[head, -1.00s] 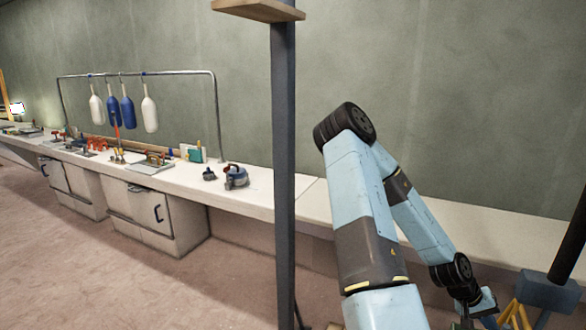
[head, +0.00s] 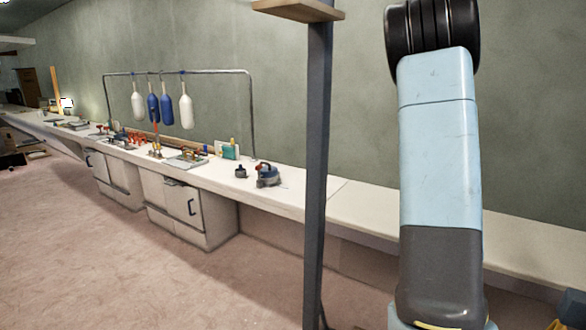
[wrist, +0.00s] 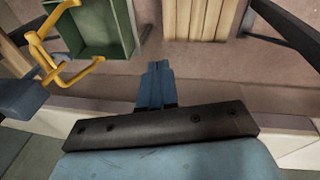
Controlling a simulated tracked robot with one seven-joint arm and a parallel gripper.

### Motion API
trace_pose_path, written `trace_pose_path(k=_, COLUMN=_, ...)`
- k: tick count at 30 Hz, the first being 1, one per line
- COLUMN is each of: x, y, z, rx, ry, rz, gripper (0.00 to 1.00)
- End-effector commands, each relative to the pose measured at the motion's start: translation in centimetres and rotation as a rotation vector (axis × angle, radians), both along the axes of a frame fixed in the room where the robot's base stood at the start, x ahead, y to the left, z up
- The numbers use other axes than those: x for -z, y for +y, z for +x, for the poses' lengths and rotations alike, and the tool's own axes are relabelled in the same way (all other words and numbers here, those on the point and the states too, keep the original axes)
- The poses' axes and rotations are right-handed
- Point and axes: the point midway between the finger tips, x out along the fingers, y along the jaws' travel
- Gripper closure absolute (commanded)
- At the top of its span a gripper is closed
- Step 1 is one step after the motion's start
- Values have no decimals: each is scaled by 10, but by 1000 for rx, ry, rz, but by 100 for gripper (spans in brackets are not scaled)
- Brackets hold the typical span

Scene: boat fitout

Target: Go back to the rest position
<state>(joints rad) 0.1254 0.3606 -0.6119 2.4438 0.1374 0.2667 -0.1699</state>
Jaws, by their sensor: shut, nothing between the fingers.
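My gripper (wrist: 156,86) shows in the wrist view, its two blue fingers together and nothing between them. It hangs over the floor near a pale edge. In the head view my light-blue arm stands upright at the right, and the gripper is out of that picture.
A long white bench (head: 375,205) runs along the wall with several fenders (head: 153,105) on a rail, tools and a kettle-like item (head: 267,175). A dark post (head: 316,180) stands left of my arm. The wrist view shows a green bin (wrist: 95,28), a yellow frame (wrist: 45,52) and wooden slats (wrist: 197,18).

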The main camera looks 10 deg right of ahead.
Motion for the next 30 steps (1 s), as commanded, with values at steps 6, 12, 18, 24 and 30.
trace_pose_path(k=6, x=-45, y=46, z=26, rx=-83, ry=-89, rz=66, gripper=100)
trace_pose_path(k=12, x=-88, y=87, z=38, rx=-165, ry=-155, rz=113, gripper=100)
trace_pose_path(k=18, x=-132, y=127, z=41, rx=-255, ry=-213, rz=143, gripper=100)
trace_pose_path(k=24, x=-175, y=165, z=33, rx=-346, ry=-263, rz=159, gripper=100)
trace_pose_path(k=30, x=-215, y=201, z=16, rx=-438, ry=-308, rz=156, gripper=100)
